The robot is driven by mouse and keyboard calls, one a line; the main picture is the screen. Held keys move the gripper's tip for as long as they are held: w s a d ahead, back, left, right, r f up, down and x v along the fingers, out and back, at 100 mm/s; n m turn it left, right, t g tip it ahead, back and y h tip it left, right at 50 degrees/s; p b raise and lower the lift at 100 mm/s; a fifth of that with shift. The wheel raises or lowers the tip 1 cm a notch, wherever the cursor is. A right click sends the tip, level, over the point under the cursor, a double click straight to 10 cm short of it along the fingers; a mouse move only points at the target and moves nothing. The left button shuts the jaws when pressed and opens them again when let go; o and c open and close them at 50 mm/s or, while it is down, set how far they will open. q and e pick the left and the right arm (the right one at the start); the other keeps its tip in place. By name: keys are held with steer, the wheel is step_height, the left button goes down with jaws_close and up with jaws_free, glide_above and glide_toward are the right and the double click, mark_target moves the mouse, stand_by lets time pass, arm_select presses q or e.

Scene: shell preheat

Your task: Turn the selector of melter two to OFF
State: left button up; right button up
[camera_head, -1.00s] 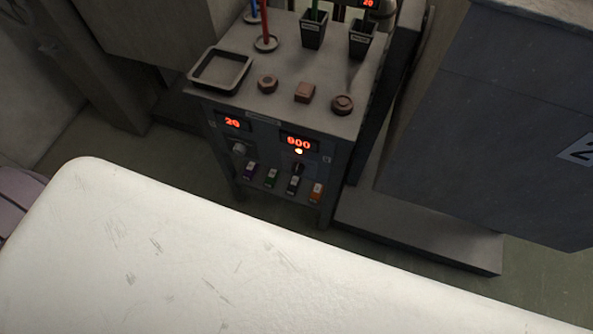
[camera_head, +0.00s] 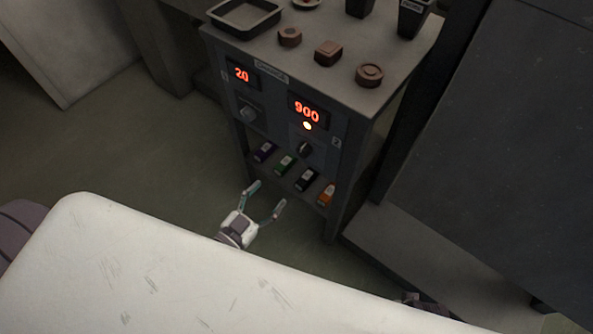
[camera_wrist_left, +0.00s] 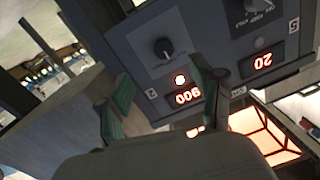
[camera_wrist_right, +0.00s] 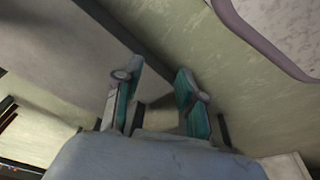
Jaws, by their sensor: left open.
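Melter two's selector is a dark knob (camera_head: 304,149) on the right half of the front panel, below the red 900 display (camera_head: 307,112) and a lit lamp (camera_head: 308,126). In the left wrist view the selector (camera_wrist_left: 165,47) shows upside down, with the lit lamp and 900 near it. My left gripper (camera_head: 267,194) is open and empty, below and left of the selector and apart from it. In the left wrist view its fingers (camera_wrist_left: 163,82) are spread, with the panel beyond. My right gripper (camera_wrist_right: 155,78) is open and empty over the floor, away from the panel.
Melter one's knob (camera_head: 249,113) and its display reading 20 (camera_head: 241,74) are left of the selector. Several coloured small items (camera_head: 285,164) sit on a shelf below the panel. A tray (camera_head: 243,30) and brown blocks stand on top. A white surface (camera_head: 150,270) fills the foreground.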

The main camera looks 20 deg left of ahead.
mark_target(301, 153)
arm_select(q)
steer(key=x, duration=0.4)
steer(key=r+b+x, duration=0.1)
steer(key=x, duration=0.7)
steer(key=shift+w+d+r, duration=0.15)
steer(key=shift+w+r, duration=0.15)
steer(key=shift+w, duration=0.1)
steer(key=shift+w+d+b, duration=0.15)
steer(key=shift+w+b, duration=0.15)
steer(key=shift+w, duration=0.2)
arm_select(e)
step_height(301, 153, up, 7)
steer(key=w, duration=0.1)
steer(key=shift+w+f, duration=0.15)
steer(key=shift+w, duration=0.05)
arm_select(q)
steer(key=c, duration=1.2)
